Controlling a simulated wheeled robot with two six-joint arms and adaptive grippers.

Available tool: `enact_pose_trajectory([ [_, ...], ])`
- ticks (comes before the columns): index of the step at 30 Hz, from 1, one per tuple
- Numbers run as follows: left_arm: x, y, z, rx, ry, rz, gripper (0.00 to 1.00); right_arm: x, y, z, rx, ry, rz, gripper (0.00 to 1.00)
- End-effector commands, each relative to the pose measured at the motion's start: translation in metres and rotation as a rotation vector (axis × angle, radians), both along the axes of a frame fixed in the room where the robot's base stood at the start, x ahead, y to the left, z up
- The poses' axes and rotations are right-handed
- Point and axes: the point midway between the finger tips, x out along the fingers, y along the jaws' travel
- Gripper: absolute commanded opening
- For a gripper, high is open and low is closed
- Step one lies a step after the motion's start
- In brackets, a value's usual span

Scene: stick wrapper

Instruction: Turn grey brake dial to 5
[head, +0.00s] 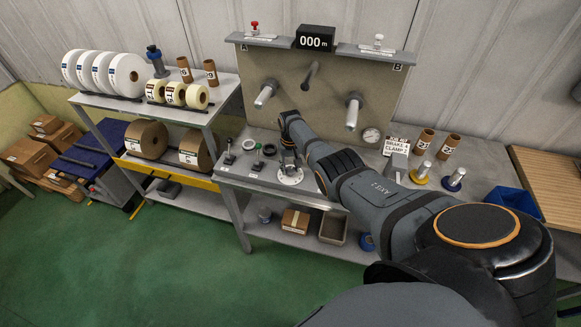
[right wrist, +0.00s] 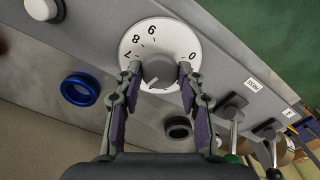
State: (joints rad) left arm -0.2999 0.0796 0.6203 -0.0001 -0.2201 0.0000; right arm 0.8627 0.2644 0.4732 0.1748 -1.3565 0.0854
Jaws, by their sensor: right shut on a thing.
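The brake dial is a white round plate with black numbers (head: 291,178) on the front of the workbench top. It also shows in the right wrist view (right wrist: 133,46), where 0, 6, 7, 8 and 9 are readable; the other numbers are hidden or not in sight. Its grey knob (right wrist: 158,72) sits in the middle, and which number it points at is not clear. My right gripper (head: 289,166) reaches down over the dial. Its two fingers (right wrist: 158,75) stand on either side of the knob, shut on it. My left gripper is not in view.
Two levers (head: 229,155) (head: 257,160) stand left of the dial. A blue ring (right wrist: 80,88) and a black ring (right wrist: 178,127) lie near it. A white button (right wrist: 42,8) is on the panel's other side. A counter (head: 315,38) reads 000 m.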

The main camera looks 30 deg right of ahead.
Motion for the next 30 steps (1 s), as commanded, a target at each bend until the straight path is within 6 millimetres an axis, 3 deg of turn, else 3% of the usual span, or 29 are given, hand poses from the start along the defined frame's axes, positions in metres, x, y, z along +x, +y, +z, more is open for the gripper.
enact_pose_trajectory([
  [14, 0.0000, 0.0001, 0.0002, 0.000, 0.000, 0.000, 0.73, 0.0004, -0.0001, 0.0004, 0.000, -0.001, -0.016, 0.07],
  [15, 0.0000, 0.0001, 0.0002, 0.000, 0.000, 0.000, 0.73, 0.0003, -0.0001, 0.0004, 0.000, -0.001, -0.016, 0.40],
  [20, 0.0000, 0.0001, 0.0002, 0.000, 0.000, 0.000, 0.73, 0.0002, -0.0001, 0.0003, 0.000, -0.001, -0.015, 0.61],
  [30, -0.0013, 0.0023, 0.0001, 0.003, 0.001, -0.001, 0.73, 0.0003, -0.0002, 0.0016, 0.000, -0.001, -0.015, 0.61],
])
